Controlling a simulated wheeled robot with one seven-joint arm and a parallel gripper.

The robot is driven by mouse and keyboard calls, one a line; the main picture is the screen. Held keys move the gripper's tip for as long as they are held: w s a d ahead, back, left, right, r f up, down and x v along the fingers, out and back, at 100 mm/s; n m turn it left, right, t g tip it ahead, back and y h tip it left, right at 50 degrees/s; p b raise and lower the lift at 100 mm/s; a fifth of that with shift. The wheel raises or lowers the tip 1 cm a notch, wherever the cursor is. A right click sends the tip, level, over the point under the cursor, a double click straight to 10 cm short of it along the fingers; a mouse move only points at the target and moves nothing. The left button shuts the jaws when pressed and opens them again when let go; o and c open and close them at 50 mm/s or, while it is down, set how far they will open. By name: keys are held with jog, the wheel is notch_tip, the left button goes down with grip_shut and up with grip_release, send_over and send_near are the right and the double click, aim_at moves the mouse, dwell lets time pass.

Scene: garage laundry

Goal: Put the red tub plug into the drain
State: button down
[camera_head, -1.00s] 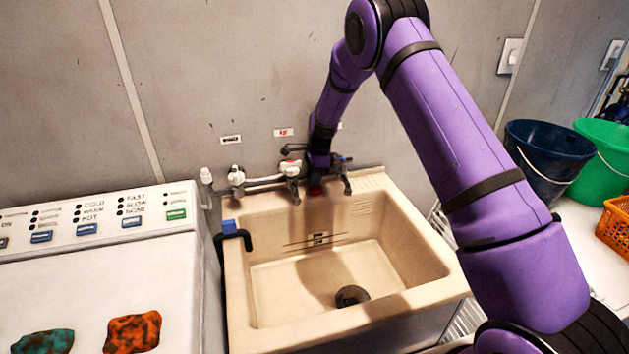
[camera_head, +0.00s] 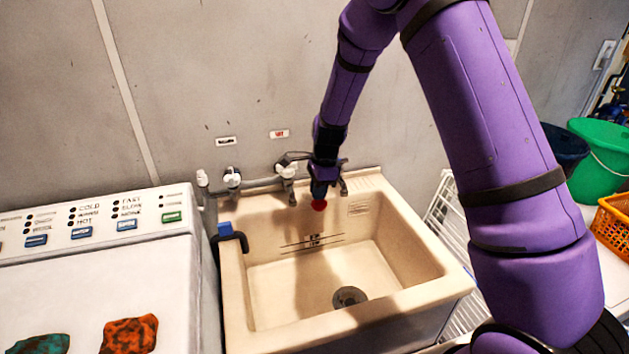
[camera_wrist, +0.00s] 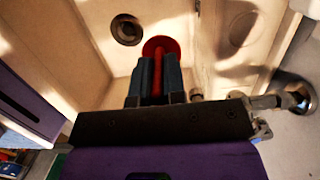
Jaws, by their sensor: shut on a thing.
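The red tub plug (camera_head: 319,205) hangs below my gripper (camera_head: 319,190), over the back part of the beige sink (camera_head: 262,314). In the wrist view my gripper (camera_wrist: 157,75) is shut on the plug's red stem, with the round red plug (camera_wrist: 160,47) just beyond the fingertips. The drain (camera_head: 349,297) is a dark round hole in the sink floor, nearer the front than the plug. The drain also shows in the wrist view (camera_wrist: 127,30), to the left of the plug and apart from it. It looks uncovered.
Taps and pipes (camera_head: 258,184) run along the sink's back, close to my gripper. A black hose with a blue clip (camera_head: 232,236) hooks over the left rim. A washing machine (camera_head: 110,270) stands left; a green bucket (camera_head: 603,160) and orange basket (camera_head: 612,222) are at right.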

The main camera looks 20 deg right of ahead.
jog(key=s+d+f, duration=0.3)
jog(key=s+f, duration=0.4)
jog(key=f, duration=0.3)
jog(key=s+d+f, duration=0.3)
jog(key=s+f, duration=0.4)
jog(key=f, duration=0.3)
jog(key=shift+w+d+f, duration=0.1)
jog(key=shift+f, duration=2.35)
jog(key=shift+w+d+f, duration=0.1)
jog(key=shift+f, duration=2.35)
jog(key=shift+f, duration=0.3)
jog(key=c, duration=1.2)
grip_release()
